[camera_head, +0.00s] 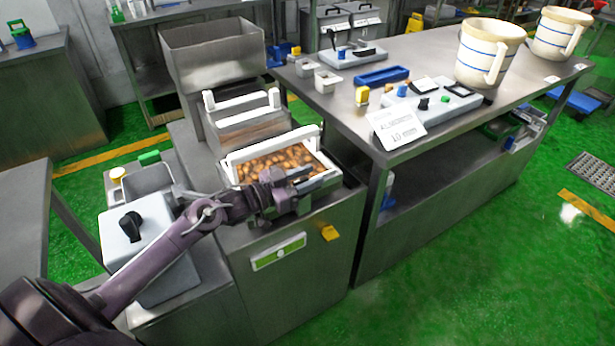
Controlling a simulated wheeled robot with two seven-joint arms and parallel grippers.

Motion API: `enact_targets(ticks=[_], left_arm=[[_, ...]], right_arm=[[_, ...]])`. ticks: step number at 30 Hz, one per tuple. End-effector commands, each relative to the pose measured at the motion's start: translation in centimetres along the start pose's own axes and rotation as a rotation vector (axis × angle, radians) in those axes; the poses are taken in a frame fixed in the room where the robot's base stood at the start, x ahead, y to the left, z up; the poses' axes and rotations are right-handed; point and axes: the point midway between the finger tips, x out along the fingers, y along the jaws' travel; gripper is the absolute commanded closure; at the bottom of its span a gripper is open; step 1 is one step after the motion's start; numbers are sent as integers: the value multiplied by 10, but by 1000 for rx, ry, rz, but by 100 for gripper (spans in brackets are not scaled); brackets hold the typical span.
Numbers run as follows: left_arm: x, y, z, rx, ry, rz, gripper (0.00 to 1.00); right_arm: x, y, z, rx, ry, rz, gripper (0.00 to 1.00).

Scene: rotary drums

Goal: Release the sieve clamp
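A white-framed sieve tray (232,161) holding many brown pieces sits on top of the steel machine (318,232). My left gripper (305,178) is over the tray's near right edge, at or just above its front rim. Its fingers blend with the grey parts there, so I cannot tell whether they touch or hold anything. I cannot make out the sieve clamp for certain; the gripper and wrist cover part of that front edge. My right gripper is not in view.
A second white-handled frame (240,105) and a steel hopper (213,55) stand behind the tray. A grey box with a black knob (131,225) is at left. The steel table (440,45) at right carries control panels, a sign (396,128) and two white buckets (488,50).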

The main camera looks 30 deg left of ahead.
Motion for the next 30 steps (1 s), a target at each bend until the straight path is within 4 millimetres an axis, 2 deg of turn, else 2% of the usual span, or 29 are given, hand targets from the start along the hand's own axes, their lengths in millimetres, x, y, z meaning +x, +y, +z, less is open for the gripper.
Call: enact_targets(ticks=[5,12,16,21,30], left_arm=[[-16,0,2,0,-3,0,65],[-53,0,2,0,-4,1,65],[-68,0,2,-1,-2,0,65],[-77,0,0,0,0,1,65],[-77,0,0,0,0,1,65]], right_arm=[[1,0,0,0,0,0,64],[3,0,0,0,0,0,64],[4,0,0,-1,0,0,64],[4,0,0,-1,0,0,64],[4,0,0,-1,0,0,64]])
